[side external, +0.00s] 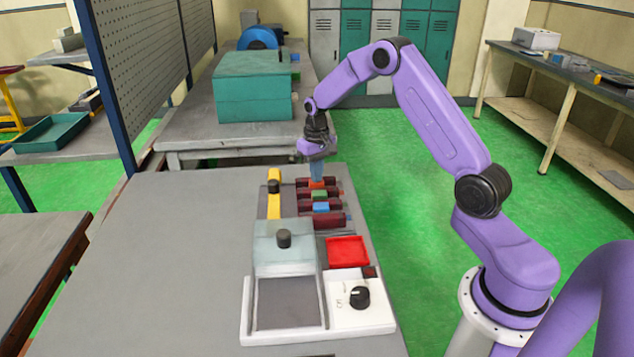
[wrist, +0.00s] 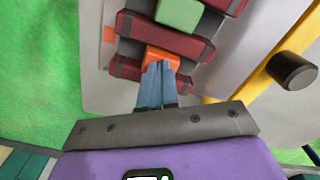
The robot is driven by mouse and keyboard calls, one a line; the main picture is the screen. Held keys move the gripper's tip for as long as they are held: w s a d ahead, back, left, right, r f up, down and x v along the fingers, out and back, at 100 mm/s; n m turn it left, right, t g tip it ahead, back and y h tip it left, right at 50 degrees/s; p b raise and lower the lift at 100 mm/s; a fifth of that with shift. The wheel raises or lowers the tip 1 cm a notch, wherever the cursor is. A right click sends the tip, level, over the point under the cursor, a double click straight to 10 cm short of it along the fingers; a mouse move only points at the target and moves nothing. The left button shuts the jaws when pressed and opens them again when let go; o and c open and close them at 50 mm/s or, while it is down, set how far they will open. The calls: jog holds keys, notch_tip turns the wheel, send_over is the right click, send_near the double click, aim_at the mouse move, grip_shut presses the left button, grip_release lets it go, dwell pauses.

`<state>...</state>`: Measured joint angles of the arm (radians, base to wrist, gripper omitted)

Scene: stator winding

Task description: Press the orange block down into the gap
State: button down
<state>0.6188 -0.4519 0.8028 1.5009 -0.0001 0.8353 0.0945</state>
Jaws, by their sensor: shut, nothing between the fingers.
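The orange block (side external: 316,184) sits in a gap between two dark red bars at the far end of the row in the side external view. It also shows in the wrist view (wrist: 161,55), between the bars, partly covered by my fingertips. My gripper (side external: 317,176) is shut and points straight down over the orange block. In the wrist view my gripper's blue fingers (wrist: 157,70) are together, with their tips at the block's near edge. They appear to touch it, but the exact contact is hard to tell. The block's underside is hidden.
A green block (side external: 320,195) and a blue block (side external: 321,207) sit in neighbouring gaps. A yellow bar with a black knob (side external: 274,187) stands to the left. A red tray (side external: 347,251) and a white-framed device with a dial (side external: 359,297) are nearer. The table's left side is clear.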

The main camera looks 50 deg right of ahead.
jog(key=shift+s+a+f, duration=0.1)
jog(key=shift+s+f, duration=0.1)
jog(key=shift+w+r, duration=0.15)
jog(key=shift+r, duration=3.45)
jog(key=shift+r, duration=0.1)
jog(key=s+a+r+n, duration=0.3)
jog(key=s+a, duration=0.4)
jog(key=a, duration=0.2)
jog(key=s+a+r+n, duration=0.35)
jog(key=s+a, duration=0.35)
jog(key=a, duration=0.3)
jog(key=s+a+n, duration=0.1)
jog(key=s+n, duration=0.8)
jog(key=s, duration=1.5)
jog(key=shift+s+a+f, duration=0.15)
jog(key=shift+s+f, duration=0.1)
jog(key=shift+f, duration=0.2)
